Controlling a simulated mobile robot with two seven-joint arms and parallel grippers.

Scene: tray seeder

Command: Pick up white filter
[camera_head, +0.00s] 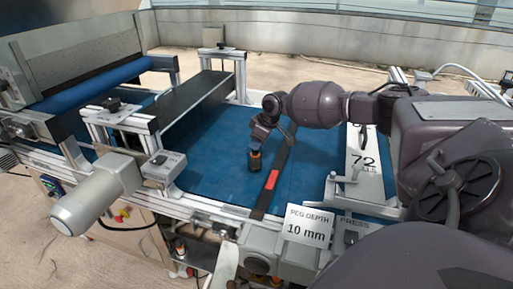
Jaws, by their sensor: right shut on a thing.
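My right arm comes in from the right, and its gripper (255,149) points down over the blue belt, left of a dark bar. The gripper is shut on a small dark piece with a brownish band (255,160), low at the belt surface. I cannot tell whether this piece touches the belt. I cannot make out a white filter for certain; the fingers and the small size hide details of what is held. My left gripper is not in view.
The blue belt (215,178) is mostly clear around the gripper. A dark bar with a red mark (277,172) crosses it just to the right. A dark crossbeam (195,97) spans the belt at left. A "PEG DEPTH 10 mm" sign (308,225) stands at the front edge.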

